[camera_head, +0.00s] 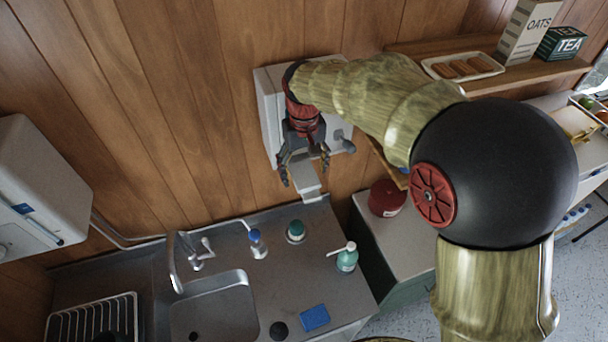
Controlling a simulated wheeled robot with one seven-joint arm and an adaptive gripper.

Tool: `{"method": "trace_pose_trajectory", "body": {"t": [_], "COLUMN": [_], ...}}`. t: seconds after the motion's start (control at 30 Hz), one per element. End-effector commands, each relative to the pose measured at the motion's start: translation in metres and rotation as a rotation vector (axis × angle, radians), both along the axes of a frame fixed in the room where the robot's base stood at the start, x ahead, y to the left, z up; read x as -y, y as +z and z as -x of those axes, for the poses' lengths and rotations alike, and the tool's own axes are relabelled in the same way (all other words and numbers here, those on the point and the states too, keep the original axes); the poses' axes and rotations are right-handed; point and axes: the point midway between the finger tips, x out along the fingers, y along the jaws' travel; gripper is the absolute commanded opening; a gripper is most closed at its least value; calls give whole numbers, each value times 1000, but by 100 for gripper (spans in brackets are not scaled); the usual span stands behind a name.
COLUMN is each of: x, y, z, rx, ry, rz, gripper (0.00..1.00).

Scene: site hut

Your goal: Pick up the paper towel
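My gripper (305,175) points down in front of the dispenser. Its dark fingers are spread apart, one to each side of the upper part of the white flap as seen here. I cannot tell whether they touch it.
Below are a steel counter with a sink (213,305), tap (176,262), bottles including a green pump bottle (347,258), and a blue sponge (315,318). A red tin (387,198) stands right. A shelf (520,77) holds a tray, oats and tea boxes.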

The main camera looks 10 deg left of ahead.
Motion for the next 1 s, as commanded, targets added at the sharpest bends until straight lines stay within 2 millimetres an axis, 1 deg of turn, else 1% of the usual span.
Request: {"method": "trace_pose_trajectory", "body": {"t": [0.07,0.63,0.87,1.0], "x": [0,0,0,0], "y": [0,0,1,5], "z": [0,0,0,-1], "rx": [0,0,0,1], "ry": [0,0,0,0], "rz": [0,0,0,0], "gripper": [67,34,34,34]}}
